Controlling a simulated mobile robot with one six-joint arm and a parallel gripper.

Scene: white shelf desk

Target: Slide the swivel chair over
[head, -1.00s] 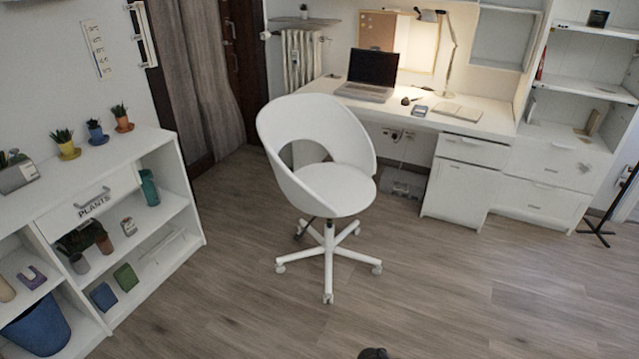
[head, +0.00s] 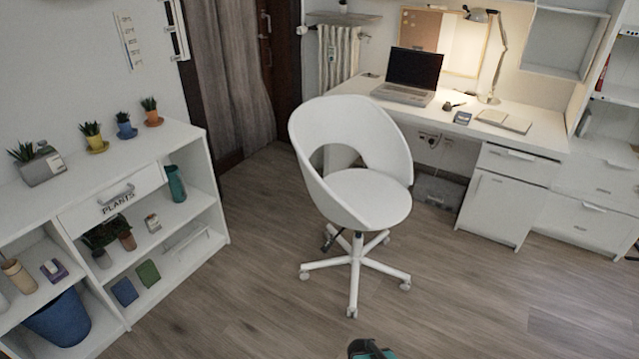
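The white swivel chair (head: 372,196) stands upright on the wood floor in the middle of the head view. It has a rounded shell back with an oval opening and a five-armed base on casters. Its seat is in front of the desk, apart from it. A dark and teal rounded part, likely of my own arm, shows at the bottom edge below the chair, apart from the base. My gripper's fingers are not in view.
The white desk (head: 540,138) with a laptop (head: 412,70) and lamp stands behind the chair. A white shelf (head: 185,135) with potted plants stands at the left. The floor (head: 450,290) is free in front of the chair and to its right.

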